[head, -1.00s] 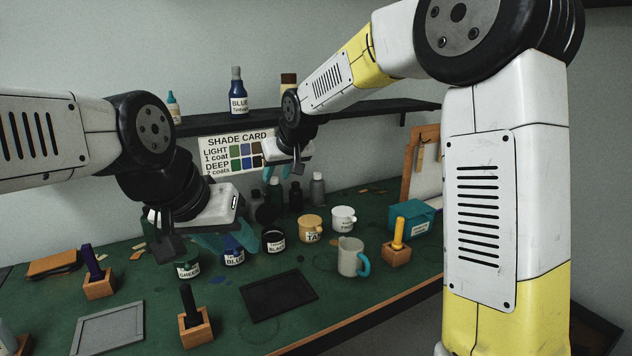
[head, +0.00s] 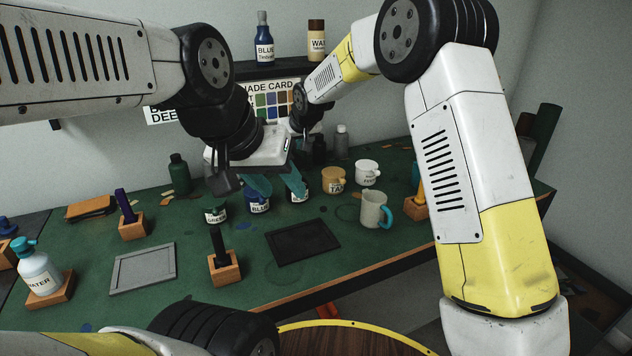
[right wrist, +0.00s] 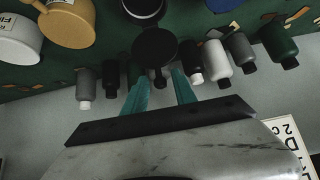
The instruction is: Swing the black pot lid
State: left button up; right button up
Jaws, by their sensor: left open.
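The black pot (head: 299,196) stands in the row of paint pots, mostly hidden in the head view behind a finger of my left gripper (head: 276,190). That gripper is open, its teal fingers apart over the blue and black pots. In the right wrist view the black pot (right wrist: 143,6) shows at the top edge. A round black disc, seemingly its lid (right wrist: 155,46), shows just below it, apparently swung up off the mouth. My right gripper (right wrist: 159,80) is open, its fingertips near the disc's lower edge; contact cannot be told.
The blue pot (head: 259,206) and green pot (head: 215,215) stand left of the black pot, the tan pot (head: 334,181) and white pot (head: 367,172) right. Several bottles (right wrist: 215,60) stand behind. A mug (head: 373,210) and dark tray (head: 303,242) are in front.

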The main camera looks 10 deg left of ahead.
jog(key=shift+r, duration=0.2)
grip_shut()
jog(key=s, duration=0.1)
jog(key=d, duration=0.1)
jog(key=s+d, duration=0.1)
jog(key=shift+s+f, duration=0.25)
jog(key=shift+s, duration=0.1)
jog(key=shift+s+d+f, duration=0.3)
jog(key=shift+s+d, duration=0.1)
jog(key=shift+s, duration=0.2)
jog(key=shift+s+d+f, duration=0.25)
jog(key=shift+s+d, duration=0.1)
jog(key=shift+s, duration=0.25)
